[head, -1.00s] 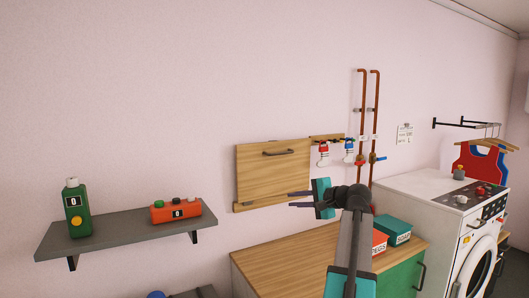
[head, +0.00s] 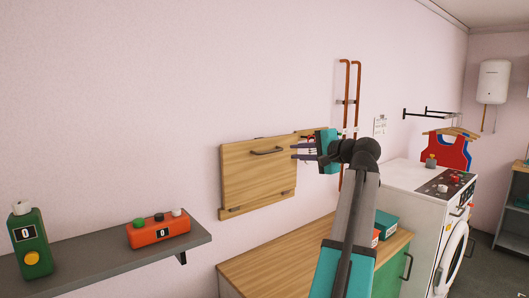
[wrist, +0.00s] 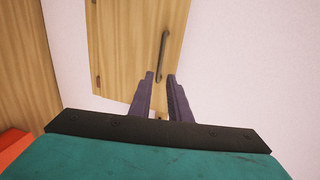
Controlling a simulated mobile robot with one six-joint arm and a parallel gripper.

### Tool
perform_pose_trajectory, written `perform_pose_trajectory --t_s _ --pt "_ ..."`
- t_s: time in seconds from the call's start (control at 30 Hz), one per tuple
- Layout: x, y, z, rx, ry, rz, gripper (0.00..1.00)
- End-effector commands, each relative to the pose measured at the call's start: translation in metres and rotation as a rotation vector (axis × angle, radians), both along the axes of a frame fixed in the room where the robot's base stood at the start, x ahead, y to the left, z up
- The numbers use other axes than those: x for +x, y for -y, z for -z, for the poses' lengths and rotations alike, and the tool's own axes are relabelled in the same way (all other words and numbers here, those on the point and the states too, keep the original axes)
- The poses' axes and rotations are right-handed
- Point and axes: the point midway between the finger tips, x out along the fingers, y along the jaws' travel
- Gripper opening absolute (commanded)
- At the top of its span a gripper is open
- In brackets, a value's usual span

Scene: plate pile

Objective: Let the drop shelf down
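The drop shelf is a wooden panel (head: 250,180) standing upright against the pink wall. Its dark bar handle (head: 267,151) is near the top edge. In the wrist view the panel (wrist: 118,55) appears turned sideways, with the handle (wrist: 163,54) just beyond the fingertips. My gripper (head: 296,151) is to the right of the handle, in front of the wall and near the panel's right edge. Its two dark fingers are apart with nothing between them; they also show in the wrist view (wrist: 160,77). They do not appear to touch the handle.
A wooden-topped cabinet (head: 262,262) stands below the panel. A grey shelf (head: 105,259) at left bears a green bottle (head: 31,244) and an orange box (head: 158,232). Copper pipes (head: 347,100) and a washing machine (head: 402,205) are at right.

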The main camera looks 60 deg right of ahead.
Motion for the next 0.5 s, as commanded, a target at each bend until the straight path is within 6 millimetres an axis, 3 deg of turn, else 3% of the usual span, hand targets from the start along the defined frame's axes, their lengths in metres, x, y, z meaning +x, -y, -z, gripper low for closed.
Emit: perform_pose_trajectory --t_s 0.5 --pt "0.0058 0.0011 0.0007 0.000 0.000 -0.002 0.17"
